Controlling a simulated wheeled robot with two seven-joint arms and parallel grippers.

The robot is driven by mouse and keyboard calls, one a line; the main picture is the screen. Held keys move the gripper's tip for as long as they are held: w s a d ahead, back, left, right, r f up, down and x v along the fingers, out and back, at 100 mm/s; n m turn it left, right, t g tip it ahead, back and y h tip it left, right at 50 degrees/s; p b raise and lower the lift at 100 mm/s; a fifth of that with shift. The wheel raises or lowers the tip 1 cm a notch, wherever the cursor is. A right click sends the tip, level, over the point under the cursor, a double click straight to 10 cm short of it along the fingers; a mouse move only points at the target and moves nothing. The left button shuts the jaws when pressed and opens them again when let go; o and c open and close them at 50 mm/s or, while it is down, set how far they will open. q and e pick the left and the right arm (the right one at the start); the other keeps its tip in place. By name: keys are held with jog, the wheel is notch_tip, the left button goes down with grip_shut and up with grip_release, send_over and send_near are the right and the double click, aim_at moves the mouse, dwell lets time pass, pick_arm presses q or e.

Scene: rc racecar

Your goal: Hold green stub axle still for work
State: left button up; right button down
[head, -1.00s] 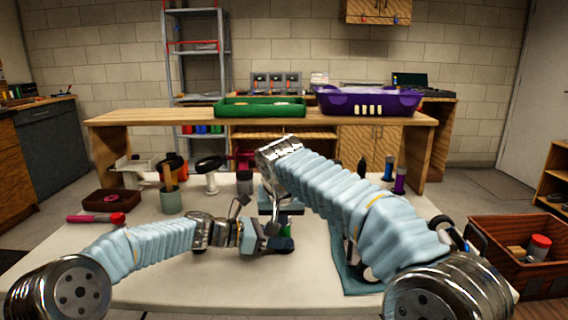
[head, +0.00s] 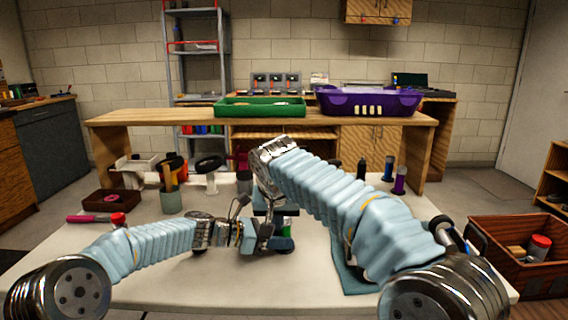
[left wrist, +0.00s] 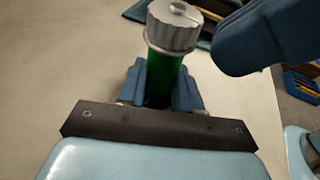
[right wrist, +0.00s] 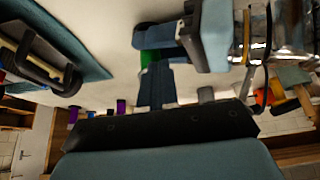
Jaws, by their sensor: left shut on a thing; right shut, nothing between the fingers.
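The green stub axle (left wrist: 165,72) is an upright green cylinder with a grey ribbed cap (left wrist: 173,27) on its top end. My left gripper (left wrist: 160,88) is shut around the green part below the cap. In the head view my left gripper (head: 282,243) is low over the table and mostly hides the axle. My right gripper (right wrist: 154,86) is shut and empty, coming from above close to the axle. Its dark blue fingers show beside the cap in the left wrist view (left wrist: 235,52); I cannot tell whether they touch. Green (right wrist: 149,56) also shows in the right wrist view.
A teal mat (head: 346,262) lies right of the grippers, partly behind my right arm. A cup of tools (head: 171,202), a dark red tray (head: 110,202) and bottles (head: 399,180) stand toward the back. The table front is clear.

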notch_tip(320, 180, up, 6)
jog(key=shift+f, duration=0.1)
dwell(0.4)
jog(key=w+d+r+n+g+y, duration=0.1)
jog(key=w+d+n+y, duration=0.15)
jog(key=d+n, duration=0.3)
notch_tip(320, 180, down, 7)
jog(key=shift+s+a, duration=0.25)
jog(key=shift+s, duration=0.1)
jog(key=shift+n, duration=0.25)
jog(key=shift+w+a+r, duration=0.1)
dwell(0.5)
